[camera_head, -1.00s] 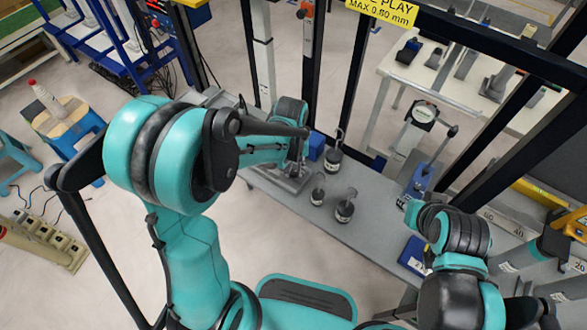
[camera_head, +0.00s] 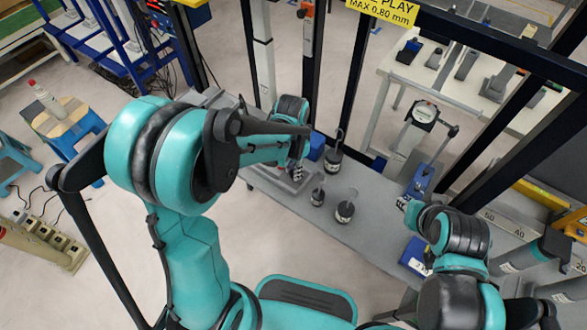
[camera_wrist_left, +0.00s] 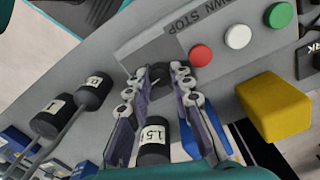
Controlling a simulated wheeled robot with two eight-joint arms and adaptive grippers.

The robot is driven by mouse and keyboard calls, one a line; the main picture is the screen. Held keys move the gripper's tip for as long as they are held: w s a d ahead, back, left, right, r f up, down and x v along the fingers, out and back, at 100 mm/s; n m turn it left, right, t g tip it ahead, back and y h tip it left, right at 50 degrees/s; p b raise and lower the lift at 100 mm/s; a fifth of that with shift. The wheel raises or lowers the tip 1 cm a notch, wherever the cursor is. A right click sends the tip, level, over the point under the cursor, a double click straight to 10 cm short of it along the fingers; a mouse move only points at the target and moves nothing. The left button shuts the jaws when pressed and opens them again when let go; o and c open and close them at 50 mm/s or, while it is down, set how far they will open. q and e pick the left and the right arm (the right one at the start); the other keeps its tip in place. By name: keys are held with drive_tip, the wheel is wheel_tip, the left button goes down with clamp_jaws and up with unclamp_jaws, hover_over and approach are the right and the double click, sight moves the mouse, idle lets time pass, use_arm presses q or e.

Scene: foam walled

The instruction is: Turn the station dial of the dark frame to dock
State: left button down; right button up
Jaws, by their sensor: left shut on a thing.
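The dark frame (camera_head: 308,75) has black upright posts behind the grey bench. A grey control box at its foot shows in the left wrist view with a "DOWN STOP" label, a red button (camera_wrist_left: 201,56), a white button (camera_wrist_left: 238,37) and a green button (camera_wrist_left: 280,14). The station dial, a dark knob (camera_wrist_left: 160,76), is on this box, partly hidden by the fingers. My left gripper (camera_wrist_left: 159,78) is shut on the dial; its fingers also show in the head view (camera_head: 297,171). The dial's marks cannot be read. My right gripper (camera_head: 404,203) shows only in part, well to the right; its opening is unclear.
Black hooked weights stand on the bench close by: one marked 1.5 (camera_wrist_left: 153,143), one marked 1 (camera_wrist_left: 50,119) and a smaller one (camera_wrist_left: 94,91). A yellow block (camera_wrist_left: 273,105) sits right of the fingers. A blue box (camera_head: 416,256) lies at the bench's right.

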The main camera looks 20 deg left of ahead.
use_arm(q)
drive_tip(key=m, duration=0.3)
drive_tip(key=shift+m, duration=2.3)
drive_tip(key=c, duration=1.3)
unclamp_jaws()
wheel_tip(320, 180, up, 12)
drive_tip(key=shift+w, duration=0.1)
